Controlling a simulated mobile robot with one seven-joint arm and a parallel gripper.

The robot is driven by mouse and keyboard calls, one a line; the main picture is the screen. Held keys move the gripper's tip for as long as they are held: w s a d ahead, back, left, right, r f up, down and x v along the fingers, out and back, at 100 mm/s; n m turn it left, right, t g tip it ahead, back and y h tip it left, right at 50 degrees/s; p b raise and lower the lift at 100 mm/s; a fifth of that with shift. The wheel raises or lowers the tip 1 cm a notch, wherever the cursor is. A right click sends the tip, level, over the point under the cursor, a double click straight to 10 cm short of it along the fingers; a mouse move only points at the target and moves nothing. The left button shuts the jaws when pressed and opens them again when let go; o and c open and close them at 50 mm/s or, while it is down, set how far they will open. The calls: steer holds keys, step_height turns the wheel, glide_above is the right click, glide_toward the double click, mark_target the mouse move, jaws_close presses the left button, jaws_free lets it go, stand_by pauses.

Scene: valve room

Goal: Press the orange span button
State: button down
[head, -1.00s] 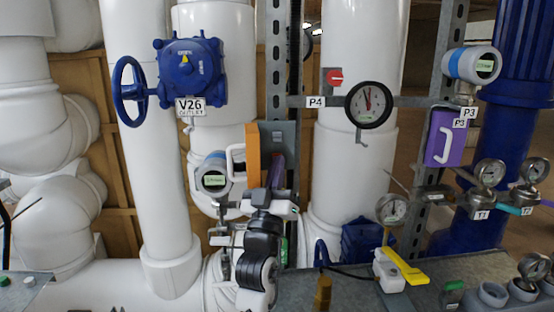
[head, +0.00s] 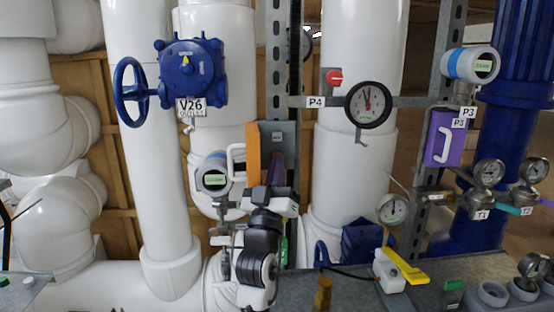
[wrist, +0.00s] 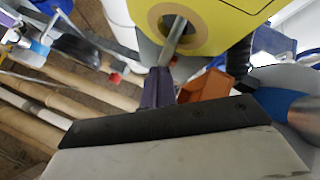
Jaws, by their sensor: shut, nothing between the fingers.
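An orange panel (head: 253,153) with a white handle (head: 236,162) stands edge-on against a grey plate (head: 279,136) in the head view. My gripper (head: 277,160) is just right of it, with its dark purple fingers together and pointing up. In the wrist view the shut fingers (wrist: 158,85) point toward a yellow face (wrist: 205,22) with a brown-ringed round opening (wrist: 172,28). A grey rod lies between fingers and opening; contact cannot be told. An orange piece (wrist: 206,86) is right of the fingers. I cannot make out a span button; it may be hidden.
A round transmitter (head: 213,177) with a lit display is close left of my arm. The V26 valve (head: 191,72) is upper left. A grey bench (head: 350,287) lies below.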

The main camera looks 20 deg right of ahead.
steer(key=shift+r, duration=0.1)
stand_by(0.6)
steer(key=shift+s+a+f, duration=0.15)
steer(key=shift+s+f, duration=0.05)
steer(key=shift+s, duration=0.15)
steer(key=shift+s+a+p, duration=0.15)
steer(key=shift+s+a, duration=0.1)
steer(key=shift+s, duration=0.6)
steer(key=shift+s+a+p, duration=0.15)
steer(key=shift+s+a, duration=0.05)
steer(key=shift+s, duration=0.65)
steer(key=shift+s+a+p, duration=0.15)
steer(key=shift+s+a, duration=0.1)
steer(key=shift+s, duration=0.6)
steer(key=shift+f, duration=0.15)
